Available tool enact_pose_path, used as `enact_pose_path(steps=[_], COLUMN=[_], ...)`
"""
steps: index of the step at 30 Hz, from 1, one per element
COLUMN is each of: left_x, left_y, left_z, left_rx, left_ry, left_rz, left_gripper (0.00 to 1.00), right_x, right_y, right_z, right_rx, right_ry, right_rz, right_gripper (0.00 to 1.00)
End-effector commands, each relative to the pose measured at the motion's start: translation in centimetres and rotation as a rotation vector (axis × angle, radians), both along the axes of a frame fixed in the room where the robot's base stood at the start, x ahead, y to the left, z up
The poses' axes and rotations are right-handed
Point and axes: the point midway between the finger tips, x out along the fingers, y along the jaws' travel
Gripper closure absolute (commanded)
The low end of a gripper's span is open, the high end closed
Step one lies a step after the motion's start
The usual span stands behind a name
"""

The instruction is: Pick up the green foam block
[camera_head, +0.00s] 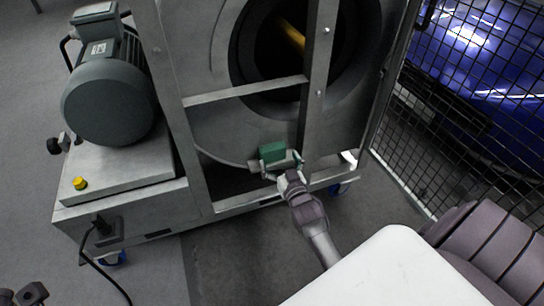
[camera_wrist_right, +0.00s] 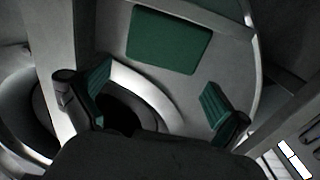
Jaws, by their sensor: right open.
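The green foam block (camera_head: 272,152) is at the lower front of the grey machine, below its round opening. In the right wrist view the block (camera_wrist_right: 168,40) shows as a green rectangle at upper centre, beyond the fingertips. My right gripper (camera_head: 279,166) is close to the block in the head view. Its two green-padded fingers are spread, and the space between them (camera_wrist_right: 155,98) holds nothing. I cannot tell whether the fingers touch the block. A dark jointed part (camera_head: 28,294) at the bottom left corner may be my left gripper; its fingers are not clear.
The machine's metal uprights (camera_head: 316,90) and crossbar (camera_head: 245,91) stand close to the block. A motor (camera_head: 108,95) sits on the left. A black mesh fence (camera_head: 460,110) stands at the right. A cable (camera_head: 98,272) hangs to the floor at lower left.

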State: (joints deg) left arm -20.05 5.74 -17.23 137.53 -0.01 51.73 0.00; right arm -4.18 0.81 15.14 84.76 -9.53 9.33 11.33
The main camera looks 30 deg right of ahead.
Motion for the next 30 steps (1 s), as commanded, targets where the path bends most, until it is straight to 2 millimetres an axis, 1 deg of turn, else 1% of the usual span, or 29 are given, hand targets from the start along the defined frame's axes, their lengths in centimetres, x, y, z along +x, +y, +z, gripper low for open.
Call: enact_pose_path(steps=[5,8,12,15,23,28,29,30], left_x=[0.0,0.0,0.4,0.6,0.7,0.7,0.7,0.7], left_y=[0.0,0.0,-0.1,-0.2,-0.2,-0.2,-0.2,-0.2], left_z=[-0.8,-1.9,-1.4,-1.1,-0.8,-0.8,-0.8,-0.8], left_rx=[0.001,0.001,0.003,0.006,0.007,0.007,0.007,0.007], left_ry=[0.002,0.002,-0.038,-0.05,-0.054,-0.054,-0.054,-0.054], left_rz=[0.0,0.0,0.003,0.003,0.004,0.004,0.004,0.003], left_gripper=[0.61,0.61,0.61,0.61,0.61,0.61,0.61,0.61], right_x=[1.2,2.5,4.6,5.5,5.8,5.8,5.8,5.8], right_y=[-0.3,-0.6,-1.0,-1.3,-1.3,-1.3,-1.3,-1.3], right_z=[-0.2,-0.6,-0.6,-0.5,-0.3,-0.3,-0.3,-0.3], right_rx=[-0.001,-0.002,-0.001,-0.002,-0.001,-0.001,-0.001,-0.001], right_ry=[0.0,-0.001,-0.001,0.0,0.002,0.002,0.002,0.002], right_rz=[0.0,0.0,0.0,0.0,0.0,0.0,0.0,0.0], right_gripper=[0.0,0.0,0.0,0.0,0.0,0.27,0.31,0.31])
